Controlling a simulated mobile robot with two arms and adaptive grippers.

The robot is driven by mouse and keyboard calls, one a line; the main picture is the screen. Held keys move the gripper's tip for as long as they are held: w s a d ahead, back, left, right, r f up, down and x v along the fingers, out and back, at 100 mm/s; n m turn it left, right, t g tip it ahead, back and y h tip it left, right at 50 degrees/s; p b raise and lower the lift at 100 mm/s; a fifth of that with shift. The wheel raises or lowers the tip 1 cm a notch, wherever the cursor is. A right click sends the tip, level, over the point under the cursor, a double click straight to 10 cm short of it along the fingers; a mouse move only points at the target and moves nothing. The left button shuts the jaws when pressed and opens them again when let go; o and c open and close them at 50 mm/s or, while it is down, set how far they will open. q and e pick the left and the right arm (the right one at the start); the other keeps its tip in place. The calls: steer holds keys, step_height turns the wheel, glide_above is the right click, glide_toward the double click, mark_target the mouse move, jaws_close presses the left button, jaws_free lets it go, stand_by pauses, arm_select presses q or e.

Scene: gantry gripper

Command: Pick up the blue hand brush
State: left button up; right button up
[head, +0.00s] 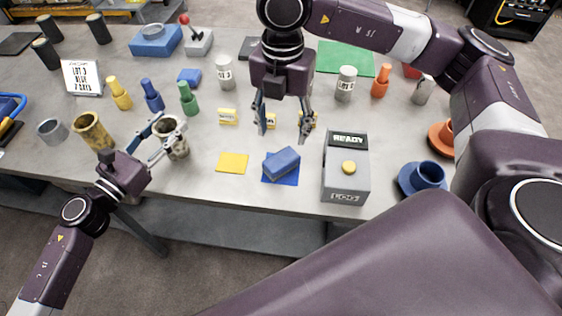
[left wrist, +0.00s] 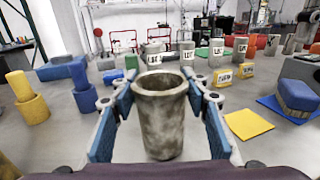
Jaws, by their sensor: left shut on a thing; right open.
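A blue block-shaped thing (head: 282,161), which may be the blue hand brush, lies on a blue square (head: 290,181) near the table's front edge. My left gripper (head: 167,139) is shut around a mottled grey cup (left wrist: 160,118), which stands upright between the fingers. Whether the cup touches the table is unclear. My right gripper (head: 283,122) points down with its fingers apart and empty, behind the blue block in the head view.
A grey box with a yellow button (head: 346,185) stands right of the blue block. A yellow square (head: 233,163) lies left of it. A brass-coloured mug (head: 92,131) stands near my left gripper. Bottles, labelled canisters and small yellow cards crowd the table behind.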

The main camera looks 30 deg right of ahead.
mark_target(281, 158)
step_height(281, 158, down, 7)
steer(key=m, duration=0.7)
steer(key=shift+d+r, duration=0.1)
steer(key=shift+r, duration=0.1)
steer(key=f, duration=0.5)
steer(key=shift+w+f, duration=0.2)
steer(key=shift+f, duration=0.15)
steer(key=c, duration=1.4)
step_height(281, 158, up, 10)
steer(key=shift+r, duration=0.1)
